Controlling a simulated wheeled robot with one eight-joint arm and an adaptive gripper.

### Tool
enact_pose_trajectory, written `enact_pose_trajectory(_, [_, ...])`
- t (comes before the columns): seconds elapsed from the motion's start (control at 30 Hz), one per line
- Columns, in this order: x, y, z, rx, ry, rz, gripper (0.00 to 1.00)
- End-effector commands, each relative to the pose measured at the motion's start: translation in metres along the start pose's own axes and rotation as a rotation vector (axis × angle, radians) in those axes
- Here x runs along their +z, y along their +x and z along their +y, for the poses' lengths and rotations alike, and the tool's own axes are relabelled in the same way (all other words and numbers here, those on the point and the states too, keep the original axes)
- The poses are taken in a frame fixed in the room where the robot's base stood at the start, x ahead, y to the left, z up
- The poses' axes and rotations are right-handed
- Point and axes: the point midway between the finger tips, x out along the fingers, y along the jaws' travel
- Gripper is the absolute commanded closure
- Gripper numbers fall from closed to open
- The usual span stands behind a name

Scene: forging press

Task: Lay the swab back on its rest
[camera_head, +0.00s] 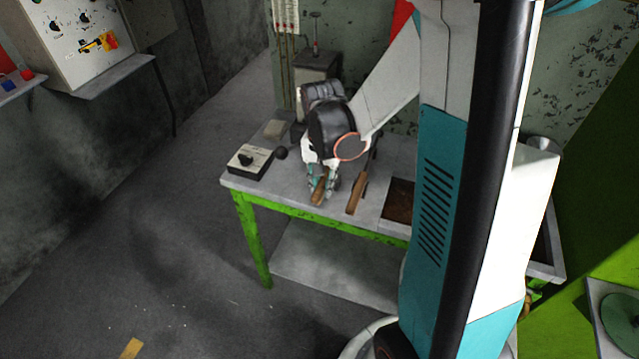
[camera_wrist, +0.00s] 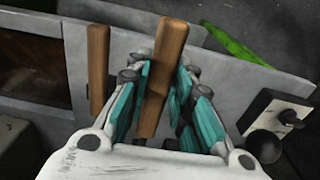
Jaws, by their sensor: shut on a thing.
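My gripper (camera_head: 324,186) is over the left part of the grey table, with its teal fingers closed around a wooden handle (camera_head: 318,192). In the wrist view the handle (camera_wrist: 164,75) stands tilted between the fingers (camera_wrist: 157,95); its lower end is hidden by the gripper. I take it for the swab's handle, but no swab head shows. A second wooden handle (camera_head: 357,192) lies on the table just right of my gripper, and in the wrist view it shows to the left (camera_wrist: 98,70). I cannot make out the swab's rest clearly, nor whether the held handle touches anything.
A black control box (camera_head: 250,161) with a knob and a dark ball (camera_head: 281,153) sit to the left on the table (camera_head: 285,192). A dark-filled tray (camera_head: 398,203) is right of the second handle.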

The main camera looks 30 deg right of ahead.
Motion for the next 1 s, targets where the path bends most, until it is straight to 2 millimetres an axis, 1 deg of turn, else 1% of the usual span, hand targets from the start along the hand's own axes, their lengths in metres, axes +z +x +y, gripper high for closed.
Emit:
enact_pose_trajectory(0.03, [-0.006,0.005,0.0,0.0,0.002,0.0,1.0])
enact_pose_trajectory(0.33, [-0.032,0.022,0.0,0.0,0.001,0.0,1.0])
enact_pose_trajectory(0.43, [-0.031,0.033,0.0,0.0,0.0,0.0,1.0])
enact_pose_trajectory(0.6, [-0.03,0.042,0.0,0.0,0.0,0.0,1.0])
enact_pose_trajectory(1.0, [-0.03,0.043,0.0,0.0,0.0,0.0,1.0])
